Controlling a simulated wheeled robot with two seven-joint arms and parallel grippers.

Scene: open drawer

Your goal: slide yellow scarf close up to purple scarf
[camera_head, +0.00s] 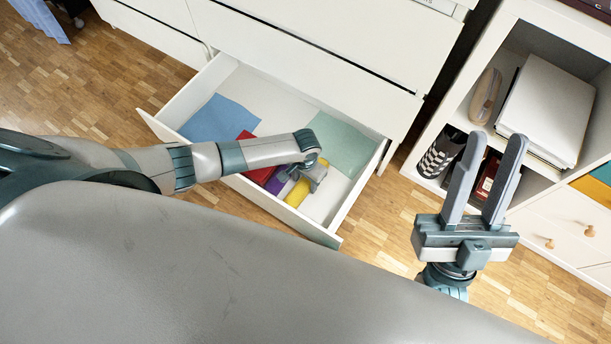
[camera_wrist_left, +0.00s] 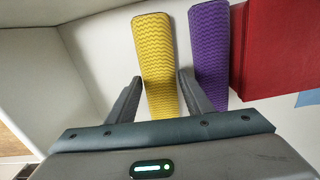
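The yellow scarf (camera_head: 297,193) lies rolled or folded long in the open drawer (camera_head: 157,126). The purple scarf (camera_head: 276,181) lies beside it, roughly parallel, on its left in the head view. In the left wrist view the yellow scarf (camera_wrist_left: 158,65) and the purple scarf (camera_wrist_left: 210,45) are apart, with a narrow strip of drawer floor between. My left gripper (camera_wrist_left: 160,77) is open, its fingers on either side of the yellow scarf's near part, one in the gap towards the purple scarf. Whether they touch is unclear. My right gripper (camera_head: 498,137) is open and empty outside the drawer.
A red item (camera_head: 262,174) lies beside the purple scarf, partly hidden by my left arm. A blue cloth (camera_head: 221,118) and a pale green cloth (camera_head: 341,143) lie further back in the drawer. A shelf unit (camera_head: 505,35) with books and shoes stands at right.

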